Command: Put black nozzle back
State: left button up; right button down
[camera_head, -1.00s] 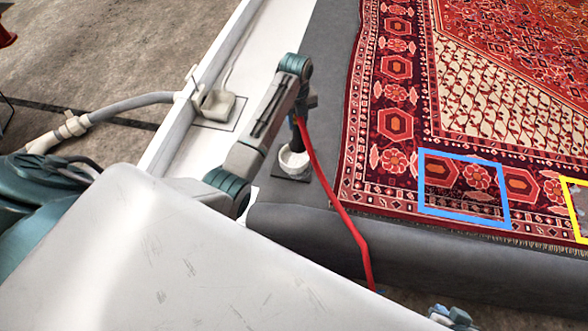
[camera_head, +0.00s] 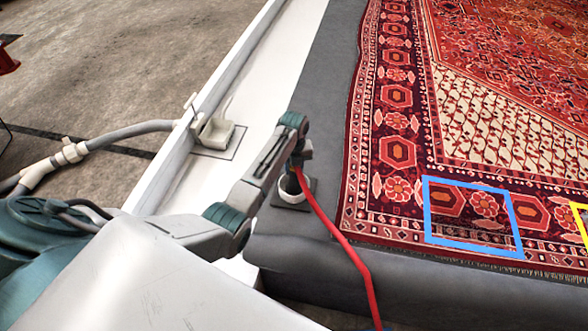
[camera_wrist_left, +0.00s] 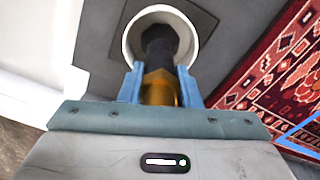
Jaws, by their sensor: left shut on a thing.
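The black nozzle (camera_wrist_left: 160,44) is held in my left gripper (camera_wrist_left: 159,72), whose blue fingers are shut on its amber body. The nozzle's dark end is inside the rim of a round white cup (camera_wrist_left: 188,20) in the left wrist view. In the head view the white cup (camera_head: 281,195) stands on a dark square on the grey surface, with my left gripper (camera_head: 299,158) just above it. A red hose (camera_head: 340,236) runs from the held piece down to the front. How deep the nozzle sits is hidden. My right gripper is not in view.
A patterned red rug (camera_head: 398,150) with a blue square outline (camera_head: 470,247) lies to the right. A pale holder (camera_head: 217,133) stands on the white ledge (camera_head: 262,95) to the left. A grey hose (camera_head: 120,135) runs across the floor.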

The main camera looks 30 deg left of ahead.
pick_arm(q)
jog(key=shift+f, duration=0.1)
jog(key=o, duration=1)
